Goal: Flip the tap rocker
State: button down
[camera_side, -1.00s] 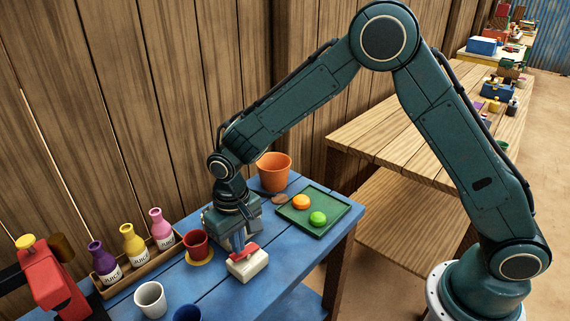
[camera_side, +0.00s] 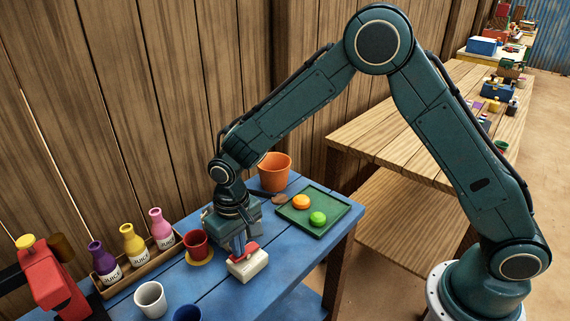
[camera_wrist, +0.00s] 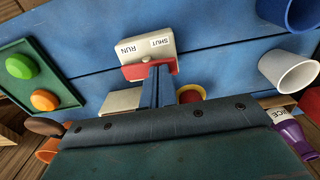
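The tap rocker is a red rocker (camera_side: 249,248) on a cream box (camera_side: 250,268) on the blue table. In the wrist view the red rocker (camera_wrist: 135,71) lies beside a cream face (camera_wrist: 147,44) marked SHUT and RUN. My gripper (camera_side: 238,252) points down at the rocker from above. Its fingers look shut together, with nothing between them, and their tips (camera_wrist: 157,72) are at the rocker's edge, seemingly touching it. The fingers hide part of the rocker, so I cannot tell which way it is tipped.
White (camera_side: 150,299) and blue (camera_side: 187,313) cups are nearer the front. Juice bottles (camera_side: 133,243) stand in a rack at left. A green tray (camera_side: 328,228) and orange pot (camera_side: 274,171) are behind right.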

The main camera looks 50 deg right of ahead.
jog(key=shift+f, duration=0.25)
jog(key=shift+r, duration=3.5)
jog(key=s+d+r+t, duration=0.1)
jog(key=s+d+r, duration=0.4)
jog(key=r, duration=0.2)
jog(key=s+d+r+t, duration=0.2)
jog(key=s+d+r, duration=0.2)
jog(key=d+r, duration=0.3)
jog(key=s+d+r+t, duration=0.1)
jog(key=s+d, duration=0.2)
jog(key=s, duration=0.5)
jog(key=s+d+r+t, duration=0.1)
jog(key=s+d+r, duration=0.1)
jog(key=s, duration=0.6)
jog(key=shift+s+d+r+t, duration=0.2)
jog(key=shift+d+t, duration=0.1)
jog(key=shift+d, duration=0.45)
